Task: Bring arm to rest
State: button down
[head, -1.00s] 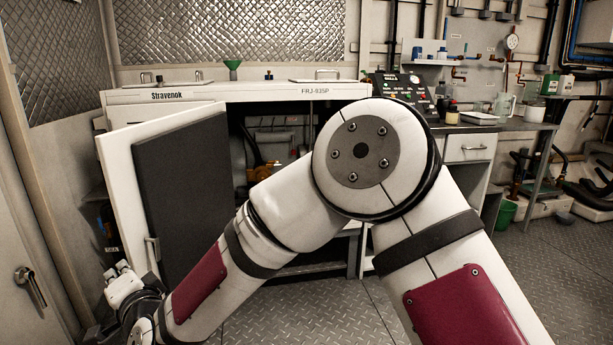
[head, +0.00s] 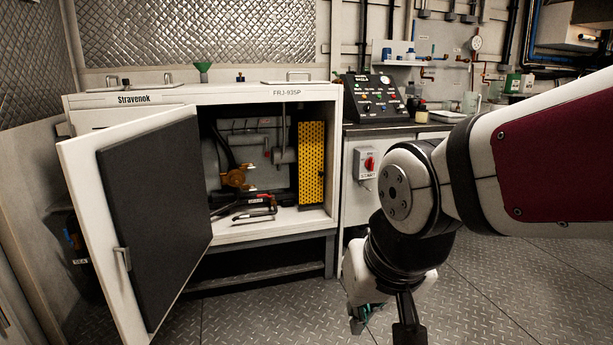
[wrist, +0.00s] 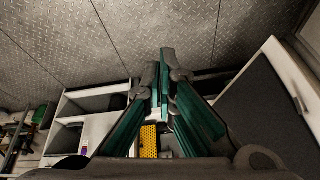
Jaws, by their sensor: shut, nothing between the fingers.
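My gripper (head: 358,320) hangs low at the bottom of the head view, right of the open chiller cabinet and in front of the bench. Only part of it shows there, below my dark wrist joint. In the wrist view its green and grey fingers (wrist: 163,70) are together at their tips with nothing between them. My white arm with a dark red panel comes in from the right of the head view. The chiller cabinet (head: 240,93) stands to the left, apart from my gripper.
The chiller door (head: 154,215) stands open towards the front left. Inside are brass and black fittings and a yellow perforated panel (head: 312,163). A bench with a black control panel (head: 384,97) and a red switch (head: 367,163) stands behind my arm. The metal floor (head: 260,310) ahead is clear.

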jog(key=s+d+m+g, duration=0.1)
jog(key=s+d, duration=0.3)
jog(key=s, duration=0.3)
jog(key=s+d+g+h, duration=0.1)
jog(key=s+d+g, duration=0.1)
jog(key=s+d, duration=0.35)
jog(key=s+d+m+g, duration=0.1)
jog(key=s+d, duration=0.1)
jog(key=s, duration=0.6)
notch_tip(320, 180, up, 33)
jog(key=t+p, duration=0.4)
jog(key=p, duration=2.7)
jog(key=shift+w+d+r+n, duration=0.15)
jog(key=shift+w+d+n, duration=0.1)
jog(key=shift+n, duration=0.15)
